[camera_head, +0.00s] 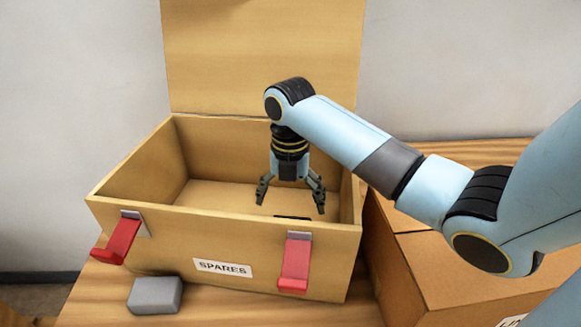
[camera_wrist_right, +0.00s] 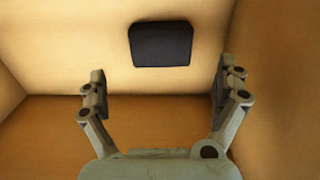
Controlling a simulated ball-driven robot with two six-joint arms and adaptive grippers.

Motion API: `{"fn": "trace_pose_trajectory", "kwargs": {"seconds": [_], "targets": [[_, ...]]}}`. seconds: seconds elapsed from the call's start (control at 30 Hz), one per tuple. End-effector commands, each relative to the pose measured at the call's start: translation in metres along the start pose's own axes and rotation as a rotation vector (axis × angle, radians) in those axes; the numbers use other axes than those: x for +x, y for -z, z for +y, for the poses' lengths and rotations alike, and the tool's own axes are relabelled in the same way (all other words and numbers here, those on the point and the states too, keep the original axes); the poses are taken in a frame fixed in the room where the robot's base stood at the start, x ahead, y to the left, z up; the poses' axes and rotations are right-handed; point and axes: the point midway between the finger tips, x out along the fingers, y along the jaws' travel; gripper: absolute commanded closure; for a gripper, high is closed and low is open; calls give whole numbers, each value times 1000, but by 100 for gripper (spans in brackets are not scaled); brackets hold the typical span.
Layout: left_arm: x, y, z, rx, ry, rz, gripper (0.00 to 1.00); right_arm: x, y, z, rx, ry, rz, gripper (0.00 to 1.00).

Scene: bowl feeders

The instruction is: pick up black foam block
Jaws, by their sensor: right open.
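The black foam block (camera_wrist_right: 161,44) lies on the floor of the open wooden box, ahead of and between my right fingers in the right wrist view. In the head view only a dark sliver of it (camera_head: 292,217) shows above the box's front wall; the rest is hidden. My right gripper (camera_head: 291,204) points down inside the box (camera_head: 225,195), open and empty, with its fingers spread. In the right wrist view the two fingertips (camera_wrist_right: 160,82) stand apart, and the block is not between them. My left gripper is not in view.
The box's lid (camera_head: 262,60) stands open at the back. Red latches (camera_head: 295,262) hang on its front, beside a SPARES label (camera_head: 222,268). A grey block (camera_head: 155,295) lies on the wooden table in front. A cardboard box (camera_head: 440,275) stands to the right.

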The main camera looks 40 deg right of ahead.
Motion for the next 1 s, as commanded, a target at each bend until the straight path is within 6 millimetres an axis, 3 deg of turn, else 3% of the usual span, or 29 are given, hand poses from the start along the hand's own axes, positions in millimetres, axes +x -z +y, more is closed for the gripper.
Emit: {"fn": "trace_pose_trajectory", "kwargs": {"seconds": [0.1,0.37,0.6,0.9,1.0], "targets": [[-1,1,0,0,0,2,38,21,1,0,2,1,5,0],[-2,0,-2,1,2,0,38,45,1,0,1,1,2,0],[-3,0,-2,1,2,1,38,82,0,-1,0,2,3,0],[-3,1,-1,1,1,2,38,90,0,-1,0,0,0,0],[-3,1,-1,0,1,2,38,90,0,-1,0,0,1,10]]}}
